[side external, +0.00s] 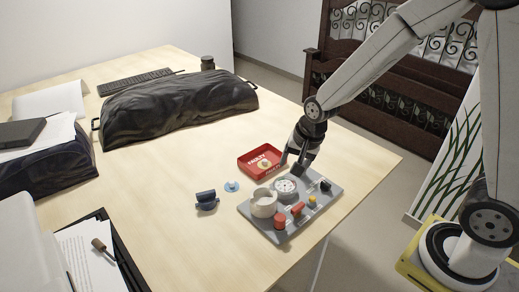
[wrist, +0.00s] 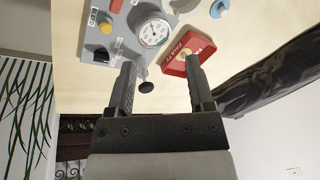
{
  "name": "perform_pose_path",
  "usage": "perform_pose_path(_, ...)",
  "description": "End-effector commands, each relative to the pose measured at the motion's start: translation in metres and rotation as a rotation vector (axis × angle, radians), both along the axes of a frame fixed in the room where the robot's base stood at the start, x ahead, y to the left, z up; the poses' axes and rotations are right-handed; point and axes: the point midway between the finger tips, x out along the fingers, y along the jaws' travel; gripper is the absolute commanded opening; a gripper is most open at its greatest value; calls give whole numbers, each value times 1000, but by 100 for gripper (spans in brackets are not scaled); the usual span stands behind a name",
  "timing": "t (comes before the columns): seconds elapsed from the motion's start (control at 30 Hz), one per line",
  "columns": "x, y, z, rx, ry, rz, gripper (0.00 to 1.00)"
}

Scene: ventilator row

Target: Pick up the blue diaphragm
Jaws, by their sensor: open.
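The blue diaphragm (side external: 231,186), a small light-blue disc with a pale raised centre, lies flat on the wooden table, left of the grey panel and in front of the red tray. It also shows at the top edge of the wrist view (wrist: 219,8), partly cut off. My gripper (side external: 299,163) is above the far edge of the grey panel, right of the red tray and well apart from the diaphragm. In the wrist view my gripper (wrist: 161,72) has its two fingers spread with nothing between them.
The grey panel (side external: 254,211) carries a white cup (side external: 264,203), a gauge (side external: 285,187) and red, yellow and black parts. A red FAULTY tray (side external: 246,165) holds a small yellowish piece. A dark blue part (side external: 206,200) lies left of the diaphragm. A black covered bulk (side external: 170,105) lies behind.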

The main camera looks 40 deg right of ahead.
Motion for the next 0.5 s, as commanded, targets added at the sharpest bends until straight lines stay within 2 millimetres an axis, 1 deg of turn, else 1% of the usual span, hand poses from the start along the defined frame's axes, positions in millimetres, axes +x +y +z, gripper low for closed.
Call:
perform_pose_path(0.1,20,3,-8,56,0,-168,68)
perform_pose_path(0.5,81,15,-36,259,6,-749,68)
